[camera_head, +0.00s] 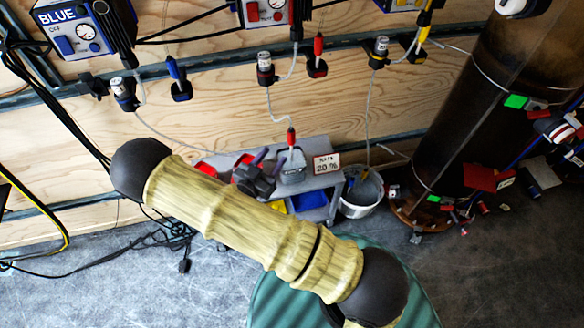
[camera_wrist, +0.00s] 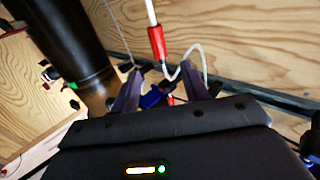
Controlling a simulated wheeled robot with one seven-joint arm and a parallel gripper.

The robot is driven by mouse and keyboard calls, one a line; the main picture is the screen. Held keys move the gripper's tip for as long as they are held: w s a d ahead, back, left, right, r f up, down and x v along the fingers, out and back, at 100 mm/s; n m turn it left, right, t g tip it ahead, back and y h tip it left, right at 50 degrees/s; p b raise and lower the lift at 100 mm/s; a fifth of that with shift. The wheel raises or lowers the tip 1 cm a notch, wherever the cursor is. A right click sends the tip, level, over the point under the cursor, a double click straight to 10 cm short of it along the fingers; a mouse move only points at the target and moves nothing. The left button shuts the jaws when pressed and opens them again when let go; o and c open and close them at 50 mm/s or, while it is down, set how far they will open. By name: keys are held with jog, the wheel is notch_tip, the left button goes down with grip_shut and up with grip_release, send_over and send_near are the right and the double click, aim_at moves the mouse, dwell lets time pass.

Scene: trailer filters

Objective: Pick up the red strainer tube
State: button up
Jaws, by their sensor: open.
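In the wrist view a red tube (camera_wrist: 157,42) with a white rod at one end and a looping white cord shows beyond the fingers. Another red tube (camera_head: 318,46) sits in a black wall holder; I cannot tell which is the strainer tube. My gripper (camera_head: 262,172) is open, just left of the hanging red tube. In the wrist view my gripper (camera_wrist: 163,90) has its two dark purple fingers apart, with a blue object (camera_wrist: 151,98) seen between them.
The grey shelf (camera_head: 320,182) bears red bins and a price-like sign (camera_head: 326,163). A white bucket (camera_head: 362,195) stands right of it. A large dark cylinder (camera_head: 465,100) stands farther right. Blue (camera_head: 175,72) and yellow tubes hang on the wooden wall. Floor at lower left has cables.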

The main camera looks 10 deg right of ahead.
aim_at(289, 138)
jog(key=x, duration=0.5)
jog(key=shift+w+d, duration=0.25)
jog(key=shift+w, duration=0.05)
jog(key=shift+s+d, duration=0.1)
jog(key=shift+b+x, duration=0.35)
jog(key=shift+x, duration=2.15)
jog(key=shift+f, duration=0.2)
grip_shut()
